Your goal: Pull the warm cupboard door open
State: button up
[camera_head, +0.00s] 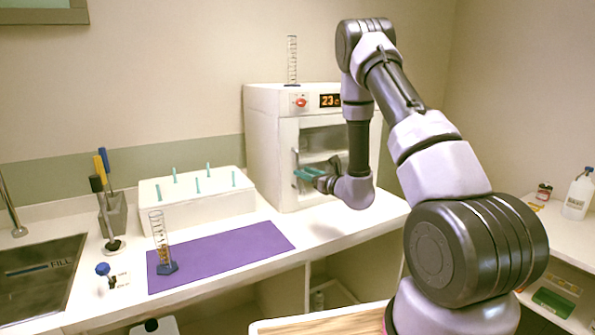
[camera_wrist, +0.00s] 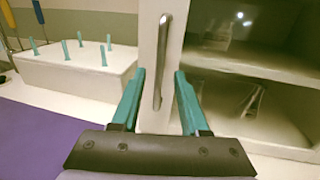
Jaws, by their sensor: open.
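The warm cupboard (camera_head: 268,140) is a white box at the back of the bench, with a red knob and a lit display reading 23 on top of its front. Its door (camera_head: 288,135) looks shut, with a window showing shelves inside. A vertical metal handle (camera_wrist: 163,60) runs along the door's left edge; my arm partly hides the door in the head view. My gripper (camera_head: 299,174) has teal fingers and is at the handle. In the wrist view my gripper (camera_wrist: 160,72) is open, with the handle between its two fingers and gaps visible on both sides.
A white rack (camera_head: 200,207) with several teal pegs stands left of the cupboard. A purple mat (camera_head: 225,252) lies in front of it, with a glass cylinder (camera_head: 161,245) standing on it. Another cylinder (camera_head: 292,60) stands on the cupboard. A sink (camera_head: 40,275) is far left.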

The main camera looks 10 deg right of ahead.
aim_at(298, 185)
jog(key=shift+x, duration=2)
grip_shut()
